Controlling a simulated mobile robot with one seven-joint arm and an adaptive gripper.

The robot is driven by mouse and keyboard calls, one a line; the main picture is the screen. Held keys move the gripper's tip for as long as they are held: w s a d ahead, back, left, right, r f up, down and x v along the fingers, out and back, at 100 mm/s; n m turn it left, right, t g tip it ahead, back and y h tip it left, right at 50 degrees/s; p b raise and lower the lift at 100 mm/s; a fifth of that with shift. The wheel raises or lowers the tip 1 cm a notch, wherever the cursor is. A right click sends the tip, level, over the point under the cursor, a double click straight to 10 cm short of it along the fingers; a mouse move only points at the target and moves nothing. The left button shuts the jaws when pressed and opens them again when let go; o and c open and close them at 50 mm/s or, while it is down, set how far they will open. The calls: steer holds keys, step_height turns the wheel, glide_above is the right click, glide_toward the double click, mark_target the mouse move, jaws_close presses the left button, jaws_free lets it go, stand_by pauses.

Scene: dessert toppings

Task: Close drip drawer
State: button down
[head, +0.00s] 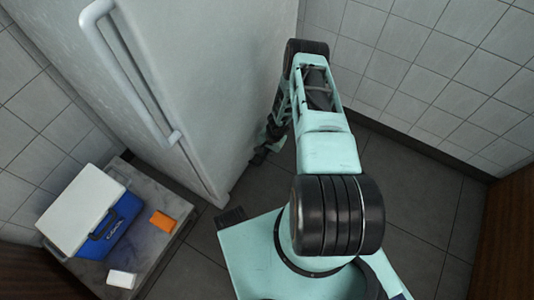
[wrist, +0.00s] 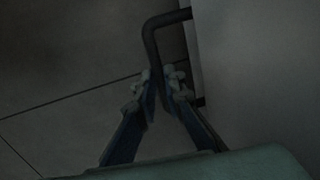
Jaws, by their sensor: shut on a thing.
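In the wrist view, a dark bent bar handle (wrist: 151,38) stands out from a pale, flat front (wrist: 260,70). My gripper (wrist: 160,82) has its two fingers closed around the lower part of this handle. Whether the pale front is the drip drawer or the fridge body cannot be told in the dim light. In the head view, my gripper (head: 262,155) is low beside the bottom edge of the white fridge (head: 205,90). The handle and how far the drawer stands out cannot be made out there.
A low grey table (head: 165,245) on the left bears a blue and white cooler (head: 95,215), an orange block (head: 163,222) and a small white block (head: 121,279). Tiled walls stand left and right. Dark floor (head: 410,190) is clear to the right of my arm.

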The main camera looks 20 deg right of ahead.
steer(key=c, duration=2)
jaws_free()
steer(key=shift+w+a, duration=0.2)
steer(key=shift+w, duration=0.1)
steer(key=shift+s, duration=0.15)
